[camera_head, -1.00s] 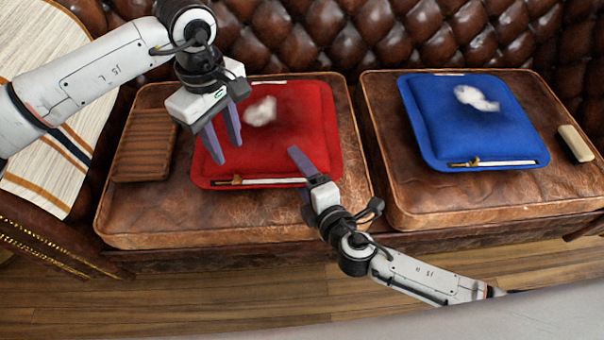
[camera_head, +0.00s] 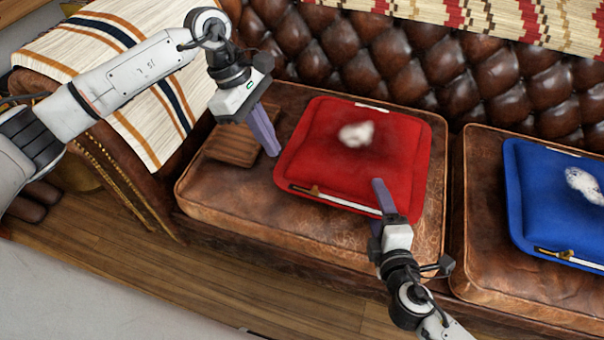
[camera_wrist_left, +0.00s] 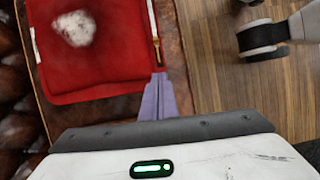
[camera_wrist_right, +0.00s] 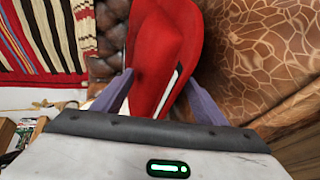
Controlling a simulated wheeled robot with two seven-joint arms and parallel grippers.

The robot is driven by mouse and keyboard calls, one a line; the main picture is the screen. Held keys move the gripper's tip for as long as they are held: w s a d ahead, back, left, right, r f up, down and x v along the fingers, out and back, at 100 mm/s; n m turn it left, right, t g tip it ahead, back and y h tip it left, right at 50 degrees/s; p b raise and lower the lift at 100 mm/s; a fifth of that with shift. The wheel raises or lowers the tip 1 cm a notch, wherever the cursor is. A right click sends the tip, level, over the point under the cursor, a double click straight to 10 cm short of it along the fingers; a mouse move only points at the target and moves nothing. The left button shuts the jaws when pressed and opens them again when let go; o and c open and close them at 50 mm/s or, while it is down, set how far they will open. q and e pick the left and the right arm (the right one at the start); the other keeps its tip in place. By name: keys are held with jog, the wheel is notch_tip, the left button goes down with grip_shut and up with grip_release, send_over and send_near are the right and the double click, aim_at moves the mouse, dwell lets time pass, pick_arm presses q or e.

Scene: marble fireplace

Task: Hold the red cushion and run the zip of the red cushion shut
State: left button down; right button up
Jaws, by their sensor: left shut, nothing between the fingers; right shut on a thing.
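The red cushion (camera_head: 400,143) lies on the brown leather seat, with a white tuft on top. Its zip (camera_head: 348,203) runs along the front edge as a white strip, with a brass pull (camera_head: 314,190) near the left end. My left gripper (camera_head: 274,152) is shut and empty beside the cushion's front left corner. In the left wrist view its fingertips (camera_wrist_left: 158,78) are just short of the brass pull (camera_wrist_left: 156,45). My right gripper (camera_head: 380,203) is shut on the cushion's front edge, right of the zip's middle. The right wrist view shows red cloth (camera_wrist_right: 160,55) between its fingers.
A blue cushion (camera_head: 530,190) with its own zip lies on the seat to the right. A brown slatted piece (camera_head: 234,145) lies left of the red cushion. A striped throw (camera_head: 140,35) covers the armrest. The tufted backrest rises behind; wooden floor lies in front.

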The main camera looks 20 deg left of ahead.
pick_arm(q)
jog(key=x, duration=0.9)
jog(key=shift+a+f, duration=0.1)
jog(key=shift+f, duration=0.2)
jog(key=shift+d, duration=2)
send_near(370, 210)
jog(key=x, duration=0.5)
jog(key=shift+s, duration=0.1)
